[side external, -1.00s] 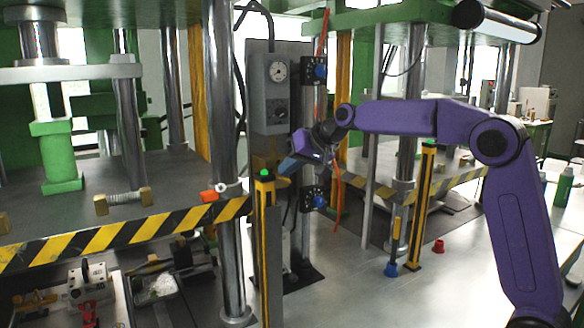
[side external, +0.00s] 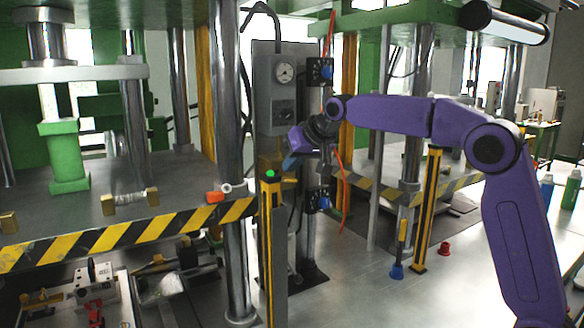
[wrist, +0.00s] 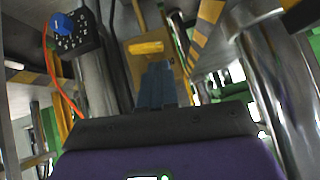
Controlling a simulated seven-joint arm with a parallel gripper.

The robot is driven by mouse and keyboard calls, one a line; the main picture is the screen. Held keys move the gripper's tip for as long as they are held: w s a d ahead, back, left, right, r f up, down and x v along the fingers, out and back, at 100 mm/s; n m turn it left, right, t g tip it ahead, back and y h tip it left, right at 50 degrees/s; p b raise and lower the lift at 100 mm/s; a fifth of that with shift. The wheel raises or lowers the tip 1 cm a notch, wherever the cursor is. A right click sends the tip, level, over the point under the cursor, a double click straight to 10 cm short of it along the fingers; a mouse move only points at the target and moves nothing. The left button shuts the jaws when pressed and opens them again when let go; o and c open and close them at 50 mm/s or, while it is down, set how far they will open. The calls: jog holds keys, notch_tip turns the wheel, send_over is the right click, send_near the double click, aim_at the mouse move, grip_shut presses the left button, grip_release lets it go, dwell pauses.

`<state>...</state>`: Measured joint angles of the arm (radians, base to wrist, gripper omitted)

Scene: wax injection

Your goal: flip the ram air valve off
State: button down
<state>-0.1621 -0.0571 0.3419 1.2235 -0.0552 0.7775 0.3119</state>
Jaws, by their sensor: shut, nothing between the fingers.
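My gripper (side external: 290,161) is shut and empty, in front of the grey machine column at mid-height, below the gauge box. In the wrist view its blue-grey fingers (wrist: 157,85) are together and point at a yellow panel (wrist: 168,60) with a bright yellow bar-like part (wrist: 147,47). That part looks a little beyond the fingertips; contact cannot be told. The brass-yellow panel (side external: 270,152) is partly hidden by my gripper in the side view. Two blue knobs on black plates, an upper one (side external: 326,72) and a lower one (side external: 324,203), are on the column's right. I cannot tell which part is the ram air valve.
A grey box with a gauge (side external: 284,72) is above my gripper. A yellow-black post with a green button (side external: 270,174) stands in front. An orange hose (side external: 344,190) hangs to the right. Steel columns (side external: 229,130) and a striped press edge (side external: 130,232) are on the left.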

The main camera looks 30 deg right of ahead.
jog(key=shift+r, duration=0.2)
jog(key=w+d+r+v, duration=0.1)
jog(key=w+v, duration=0.1)
jog(key=v, duration=1)
jog(key=shift+s+r, duration=0.3)
jog(key=shift+r, duration=0.3)
jog(key=shift+d, duration=0.1)
